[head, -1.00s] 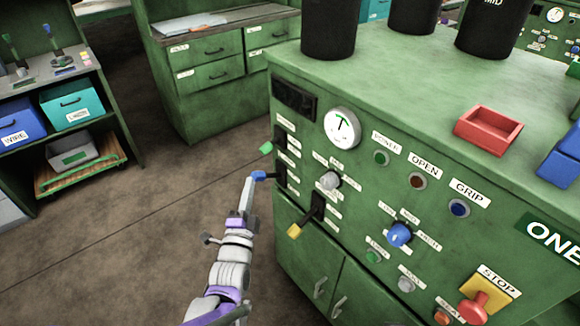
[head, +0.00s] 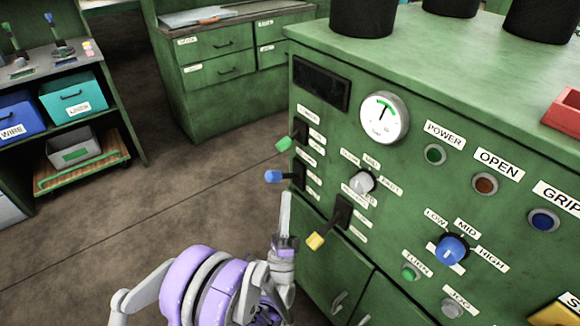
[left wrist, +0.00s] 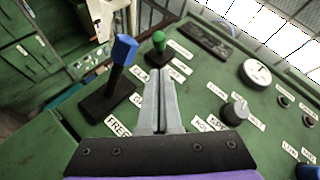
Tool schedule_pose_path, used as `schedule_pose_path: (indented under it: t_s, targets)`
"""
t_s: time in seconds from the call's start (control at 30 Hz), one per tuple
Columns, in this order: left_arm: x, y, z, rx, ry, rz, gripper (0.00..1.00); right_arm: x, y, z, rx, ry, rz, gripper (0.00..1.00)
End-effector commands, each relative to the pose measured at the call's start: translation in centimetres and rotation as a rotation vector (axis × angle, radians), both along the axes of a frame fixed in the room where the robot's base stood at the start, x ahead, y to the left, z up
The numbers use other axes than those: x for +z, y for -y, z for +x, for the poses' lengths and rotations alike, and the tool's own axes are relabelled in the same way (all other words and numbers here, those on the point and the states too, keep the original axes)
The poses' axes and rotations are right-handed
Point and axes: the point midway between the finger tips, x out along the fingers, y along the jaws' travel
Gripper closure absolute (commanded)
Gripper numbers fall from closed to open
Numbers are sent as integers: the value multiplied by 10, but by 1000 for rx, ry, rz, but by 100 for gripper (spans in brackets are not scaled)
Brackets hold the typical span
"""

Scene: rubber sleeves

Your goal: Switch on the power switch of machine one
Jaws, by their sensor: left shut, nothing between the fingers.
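The green machine (head: 330,215) has a side panel with a green-tipped lever (head: 283,144), a blue-tipped lever (head: 273,176) and a yellow-tipped lever (head: 316,240). A green lamp (head: 435,155) is labelled POWER; the small labels beside the levers are too blurred to read in the head view. My left gripper (head: 286,198) is shut and empty, just below the blue-tipped lever and above the yellow one. In the left wrist view its fingers (left wrist: 161,76) are between the blue-tipped lever (left wrist: 124,50) and a grey knob (left wrist: 236,112), with the green-tipped lever (left wrist: 158,41) beyond.
A round gauge (head: 384,118), the grey knob (head: 362,182) and a blue knob (head: 452,250) stick out from the panel. Black cylinders (head: 362,15) stand on top. A shelf with bins (head: 75,100) is at left. The floor (head: 160,200) between is clear.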

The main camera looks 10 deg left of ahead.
Motion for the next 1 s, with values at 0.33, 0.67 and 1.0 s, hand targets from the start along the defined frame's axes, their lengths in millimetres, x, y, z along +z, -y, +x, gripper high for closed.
schedule_pose_path:
  t_s: [0.33, 0.67, 1.0]
  targets:
    - [33, -5, 32, 0, -1, 0, 100, 1, 0, 0, 0, 0, 0, 20]
    - [66, -8, 65, 0, -1, 0, 100, 0, 0, 0, 0, 0, 0, 20]
    - [71, -9, 70, -1, -1, 0, 100, 0, 0, 0, 0, 0, 0, 20]
